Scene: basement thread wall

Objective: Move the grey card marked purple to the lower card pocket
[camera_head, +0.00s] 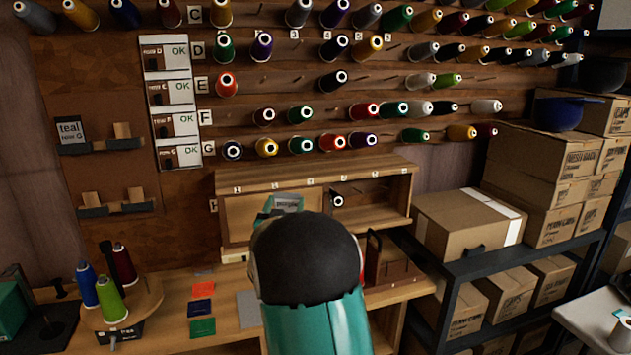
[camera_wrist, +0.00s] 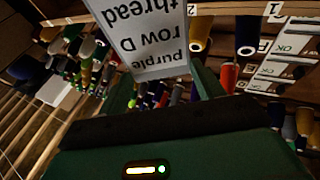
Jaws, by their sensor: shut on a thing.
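The grey card (camera_wrist: 148,35) fills the top of the wrist view, its text upside down: "thread", "row D", "purple". In the head view the card (camera_head: 288,203), with "purple" readable, shows just above my dark arm joint, in front of the wooden shelf unit. My gripper (camera_wrist: 158,80) is shut on the card between its green fingers; in the head view my arm mostly hides it. On the left wall panel, a lower ledge with pockets (camera_head: 115,208) has small tan pieces and no card visible. The upper ledge pocket (camera_head: 75,149) holds a card marked teal (camera_head: 70,131).
Thread spools on pegs cover the back wall. A round stand (camera_head: 125,305) with several spools is at lower left. Coloured swatches (camera_head: 202,308) lie on the bench. Cardboard boxes (camera_head: 467,228) stand on a dark rack at right. Space before the left panel looks clear.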

